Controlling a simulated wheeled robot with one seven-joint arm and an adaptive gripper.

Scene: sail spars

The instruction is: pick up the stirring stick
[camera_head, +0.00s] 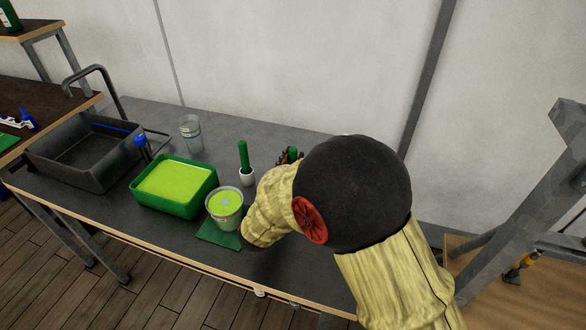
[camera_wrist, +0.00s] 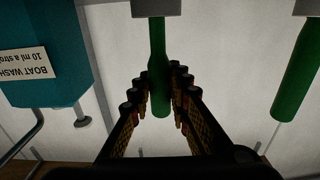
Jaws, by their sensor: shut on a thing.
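My gripper (camera_head: 290,155) is at the back of the bench, mostly hidden behind my arm in the head view. In the wrist view, which is upside down, its fingers (camera_wrist: 160,84) are shut around a green handle (camera_wrist: 157,45). That handle stands upright out of a pale holder (camera_wrist: 157,7). A second, similar green handle (camera_wrist: 296,75) stands to the right in the wrist view, apart from my fingers. In the head view it stands in a small white pot (camera_head: 247,178), where its green top (camera_head: 243,153) shows. I cannot tell which handle is the stirring stick.
A teal boat wash container (camera_wrist: 50,50) is close beside my gripper. On the bench are a pail of lime liquid (camera_head: 228,215) on a green mat (camera_head: 213,234), a green tub (camera_head: 150,200), a clear cup (camera_head: 191,135) and a dark basin (camera_head: 60,165).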

